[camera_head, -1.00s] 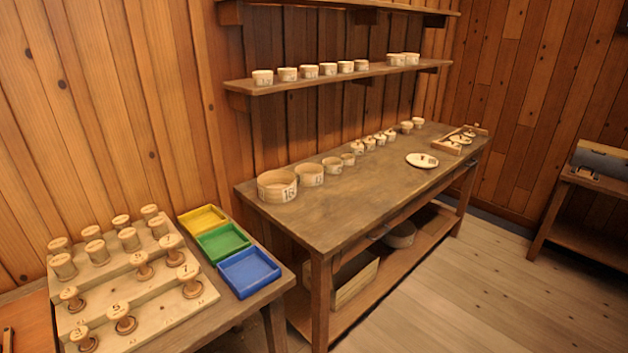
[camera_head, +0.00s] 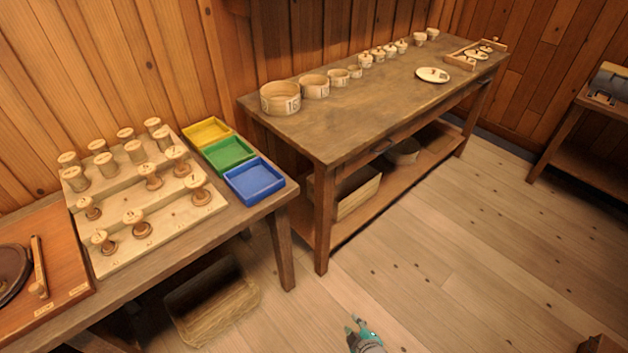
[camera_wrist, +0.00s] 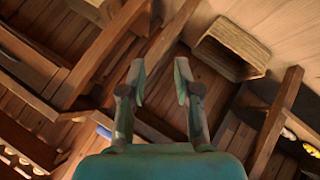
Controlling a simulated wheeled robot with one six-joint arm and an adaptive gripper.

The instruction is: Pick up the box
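A light wooden open-topped box (camera_head: 212,302) lies on the floor under the left bench in the head view. Another wooden box (camera_head: 357,194) sits on the lower shelf of the middle table. In the wrist view a wooden box (camera_wrist: 230,48) shows upper right of my gripper; I cannot tell which of the two it is. My gripper (camera_head: 354,322) is at the bottom of the head view, over the floor, right of the floor box and apart from it. In the wrist view my gripper (camera_wrist: 160,66) has its fingers spread with nothing between them.
The left bench (camera_head: 262,215) holds a stepped board of spools (camera_head: 160,215) and yellow, green and blue trays (camera_head: 254,180). The middle table (camera_head: 385,100) carries round wooden boxes; its legs stand near the floor box. The floor (camera_head: 460,250) at right is open.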

